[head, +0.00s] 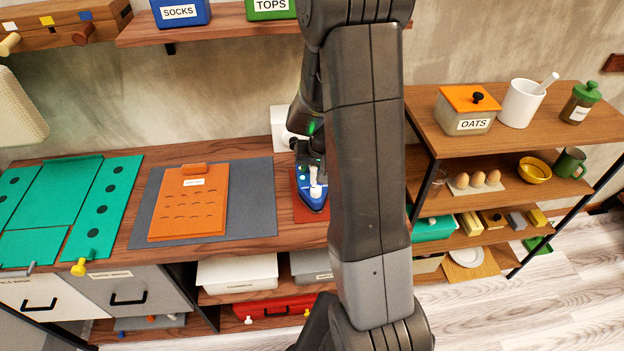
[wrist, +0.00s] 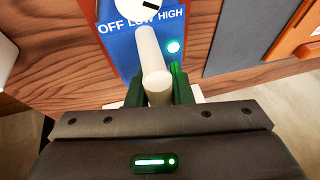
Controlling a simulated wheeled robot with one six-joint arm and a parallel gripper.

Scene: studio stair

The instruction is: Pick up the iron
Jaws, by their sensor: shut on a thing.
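The blue iron (head: 312,200) with a white handle is on or just above a red-brown pad (head: 299,208) on the wooden counter, partly hidden by my arm. In the wrist view its blue body (wrist: 121,47) carries the words OFF, LOW and HIGH, a white dial and a lit light. My gripper (wrist: 157,92) has its green fingers on either side of the white handle (wrist: 148,50) and is shut on it. I cannot tell whether the iron touches the pad.
Left of the iron, an orange clipboard-like board (head: 190,205) lies on a grey mat (head: 262,190). A green folding board (head: 105,195) lies further left. A wall shelf (head: 215,31) with bins hangs above. A shelf unit (head: 425,112) with jars stands right.

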